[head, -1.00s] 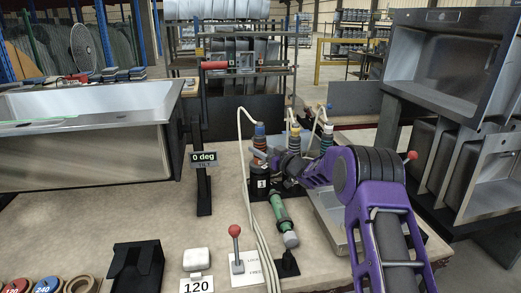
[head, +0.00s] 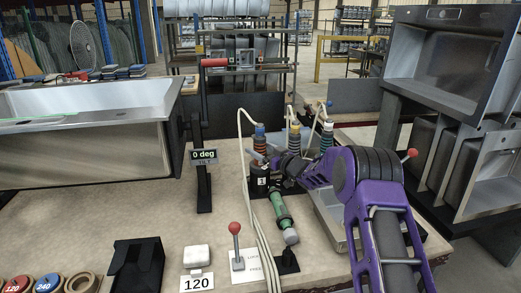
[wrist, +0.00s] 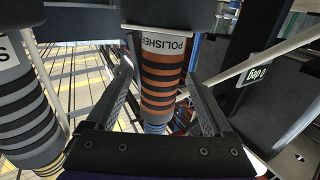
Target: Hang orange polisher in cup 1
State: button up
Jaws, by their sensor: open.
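The orange polisher (wrist: 162,85), dark with orange bands and a white POLISHER label, stands between the two spread fingers of my gripper (wrist: 164,100) in the wrist view. Gaps show beside it, so the gripper is open around it. In the head view the polisher (head: 259,145) is upright with a blue top and a hose, directly above the black cup 1 (head: 261,183). My gripper (head: 265,155) reaches it from the right and partly covers it. Its seat in the cup is hidden.
Pale hoses (head: 250,200) run down the table nearby. A 0 deg display stand (head: 204,170) is at left.

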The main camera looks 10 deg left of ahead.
jog(key=shift+f, duration=0.2)
jog(key=shift+r+p+v, duration=0.1)
jog(key=shift+p+v, duration=0.05)
jog(key=shift+v, duration=1.75)
jog(key=shift+r+p+v, duration=0.15)
jog(key=shift+v, duration=1.75)
jog(key=shift+a, duration=0.1)
